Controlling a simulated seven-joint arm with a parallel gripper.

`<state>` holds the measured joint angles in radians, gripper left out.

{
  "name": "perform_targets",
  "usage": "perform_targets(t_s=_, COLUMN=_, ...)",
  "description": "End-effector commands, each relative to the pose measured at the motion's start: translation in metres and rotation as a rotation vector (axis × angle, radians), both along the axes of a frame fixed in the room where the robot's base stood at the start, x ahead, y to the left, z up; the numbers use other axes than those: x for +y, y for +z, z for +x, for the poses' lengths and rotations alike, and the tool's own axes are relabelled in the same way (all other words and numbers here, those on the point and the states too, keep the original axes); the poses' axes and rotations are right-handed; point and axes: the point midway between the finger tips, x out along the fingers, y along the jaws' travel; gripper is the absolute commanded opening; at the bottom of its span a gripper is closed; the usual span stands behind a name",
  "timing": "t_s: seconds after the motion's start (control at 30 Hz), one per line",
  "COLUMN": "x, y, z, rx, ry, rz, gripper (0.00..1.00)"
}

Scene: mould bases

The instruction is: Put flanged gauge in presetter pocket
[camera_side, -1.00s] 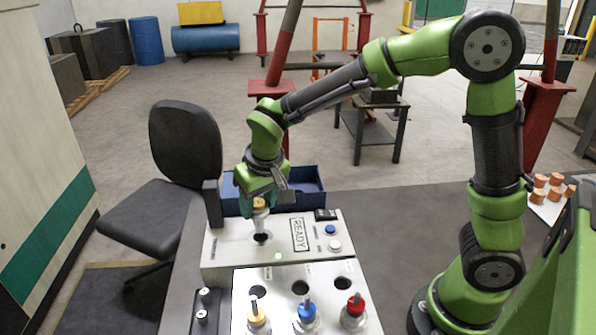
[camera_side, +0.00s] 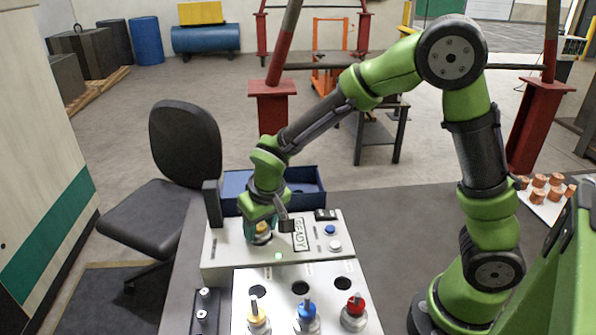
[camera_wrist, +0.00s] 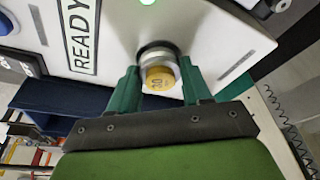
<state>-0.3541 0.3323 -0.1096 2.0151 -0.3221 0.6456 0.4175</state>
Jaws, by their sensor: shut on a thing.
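The flanged gauge (camera_side: 262,227) has a yellow cap and a silver flange; its cap, marked with a number, faces the wrist camera (camera_wrist: 160,78). My gripper (camera_side: 260,231) is low over the presetter (camera_side: 222,257), a white box with a READY label. In the wrist view my gripper's green fingers (camera_wrist: 160,84) stand on both sides of the gauge and are shut on it. The gauge is at the presetter pocket, whose dark edge (camera_wrist: 157,46) shows beyond the flange. The pocket is mostly hidden, and I cannot tell how deep the gauge sits.
A white plate (camera_side: 274,284) in front has several holes and holds yellow (camera_side: 257,316), blue (camera_side: 307,312) and red-topped (camera_side: 355,311) pieces. A blue bin (camera_side: 309,197) stands behind the presetter. A green light (camera_side: 278,256) is lit on the presetter.

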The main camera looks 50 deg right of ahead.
Motion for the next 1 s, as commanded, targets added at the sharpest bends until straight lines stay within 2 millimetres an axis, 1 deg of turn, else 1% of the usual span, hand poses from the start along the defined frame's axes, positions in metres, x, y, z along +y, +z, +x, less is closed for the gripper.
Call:
perform_targets(t_s=0.17, x=0.0, y=0.001, z=0.001, rx=-0.002, ry=0.0, rz=0.001, gripper=0.01)
perform_targets(t_s=0.2, x=0.0, y=0.001, z=0.0, rx=-0.002, ry=0.0, rz=0.001, gripper=0.51)
perform_targets(t_s=0.37, x=0.0, y=0.0, z=0.0, rx=-0.001, ry=0.0, rz=0.001, gripper=0.76)
perform_targets(t_s=0.4, x=0.0, y=0.0, z=0.0, rx=-0.001, ry=0.0, rz=0.001, gripper=0.78)
perform_targets(t_s=0.63, x=0.0, y=0.0, z=-0.001, rx=0.002, ry=0.0, rz=-0.001, gripper=0.78)
perform_targets(t_s=0.77, x=0.001, y=0.006, z=-0.002, rx=-0.001, ry=0.0, rz=0.001, gripper=0.78)
perform_targets(t_s=0.87, x=0.002, y=0.02, z=-0.005, rx=-0.003, ry=0.001, rz=0.001, gripper=0.78)
perform_targets(t_s=1.0, x=0.003, y=0.05, z=-0.013, rx=-0.006, ry=0.001, rz=0.003, gripper=0.78)
